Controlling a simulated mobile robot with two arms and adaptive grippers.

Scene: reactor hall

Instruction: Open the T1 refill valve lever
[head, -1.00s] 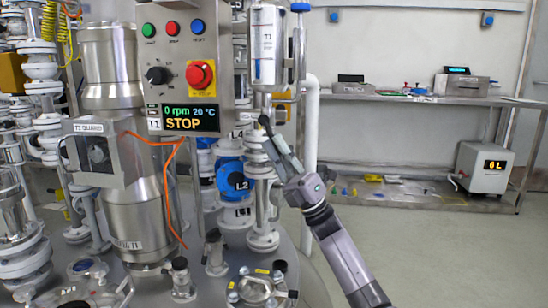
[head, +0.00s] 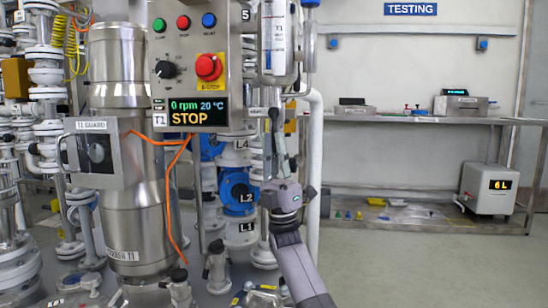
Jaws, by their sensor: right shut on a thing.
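The T1 refill vessel (head: 278,38), a clear graduated cylinder in a metal frame, hangs right of the control panel. My right gripper (head: 273,122) points up just below it. Its fingers are shut on the T1 refill valve lever, which is mostly hidden by the fingers and too small to show its angle clearly. The valve's white pipework runs down behind the gripper. My left gripper is not in view.
The control panel (head: 197,60) with coloured buttons, a red emergency stop and a STOP display (head: 194,111) is close at left. A white pipe (head: 314,160) rises close on the right. Open floor lies beyond.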

